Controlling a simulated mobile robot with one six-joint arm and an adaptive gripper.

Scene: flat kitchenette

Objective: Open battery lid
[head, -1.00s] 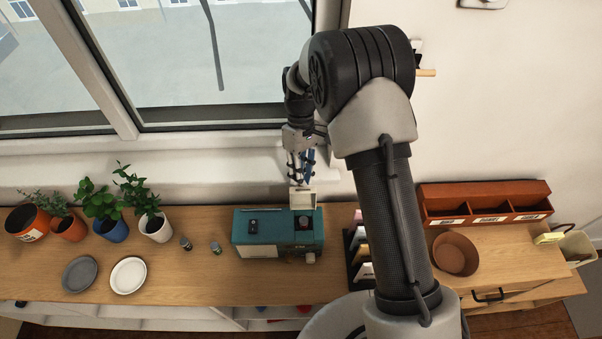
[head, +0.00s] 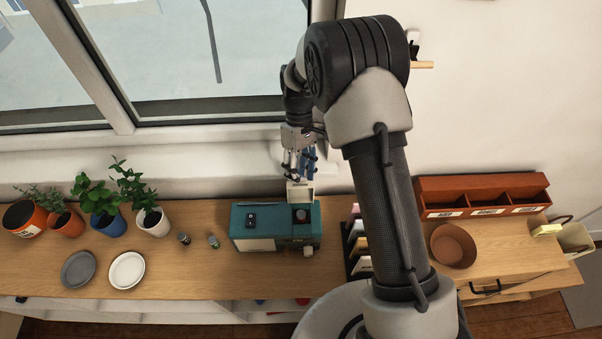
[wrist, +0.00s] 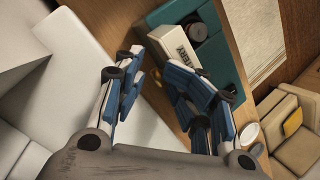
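A teal radio (head: 243,238) stands on the wooden counter. Its cream battery lid (head: 300,192) is raised at the back right of the top, beside a compartment (head: 302,213) with something dark and round in it. In the wrist view the labelled lid (wrist: 176,45) stands up next to the dark round part (wrist: 195,28). My gripper (head: 299,176) is just behind and above the lid, pointing down. In the wrist view its blue-padded fingers (wrist: 152,66) are spread with nothing between them. The right finger appears close to the lid; I cannot tell whether they touch.
Two small cylinders (head: 184,239) (head: 214,242) stand left of the radio. Plates (head: 127,270) and potted plants (head: 153,222) are further left. A rack (head: 357,245) is close on the right, then a brown bowl (head: 455,247) and red organiser (head: 482,195). The window wall is behind.

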